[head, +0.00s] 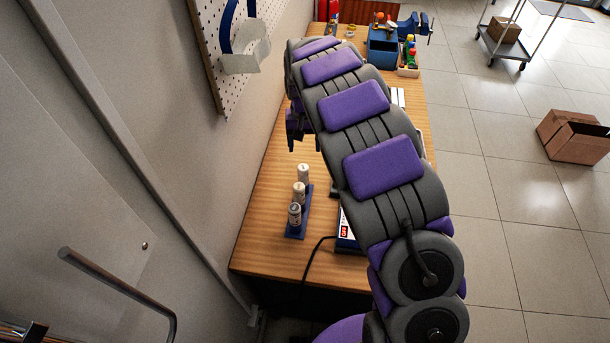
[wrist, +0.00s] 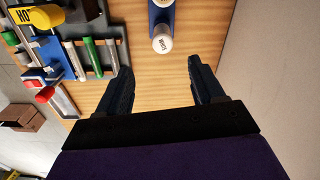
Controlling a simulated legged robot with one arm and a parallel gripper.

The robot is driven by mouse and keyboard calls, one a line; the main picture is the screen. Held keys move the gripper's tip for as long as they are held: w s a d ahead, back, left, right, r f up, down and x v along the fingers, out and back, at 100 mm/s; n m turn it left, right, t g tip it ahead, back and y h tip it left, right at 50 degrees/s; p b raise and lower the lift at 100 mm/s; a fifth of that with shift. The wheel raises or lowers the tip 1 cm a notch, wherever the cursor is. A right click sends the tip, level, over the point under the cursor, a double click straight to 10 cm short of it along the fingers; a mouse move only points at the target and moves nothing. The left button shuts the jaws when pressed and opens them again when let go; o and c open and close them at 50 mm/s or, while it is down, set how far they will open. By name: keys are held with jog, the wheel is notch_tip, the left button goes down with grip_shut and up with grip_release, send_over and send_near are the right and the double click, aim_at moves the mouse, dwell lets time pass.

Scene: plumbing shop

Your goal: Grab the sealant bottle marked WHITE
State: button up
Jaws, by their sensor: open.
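In the head view, three pale bottles stand in a row in the blue rack (head: 293,234). The farthest one (head: 303,173) appears to be the WHITE bottle; the markings are too small to read there. My gripper (head: 297,133) hangs beyond the row, partly hidden by my arm.
The rack stands on a wooden workbench (head: 258,240) beside the wall and pegboard (head: 213,60). My arm covers much of the bench. A blue bin (head: 382,50) and tools are at the far end. A cardboard box (head: 570,140) and a trolley (head: 502,50) stand on the floor.

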aim_at(304, 168)
jog(key=f, duration=0.9)
jog(key=shift+a+f+b, duration=0.3)
jog(key=shift+b, duration=0.05)
jog(key=shift+d+f, duration=0.25)
jog(key=shift+f, duration=0.1)
jog(key=f, duration=0.4)
jog(key=shift+a+f+b, duration=0.2)
jog(key=shift+f+b, duration=0.05)
jog(key=shift+b, duration=0.05)
jog(key=shift+a+f, duration=0.2)
jog(key=shift+d+r, duration=0.1)
jog(key=shift+d, duration=0.2)
jog(key=c, duration=0.4)
jog(key=shift+a, duration=0.15)
jog(key=c, duration=0.8)
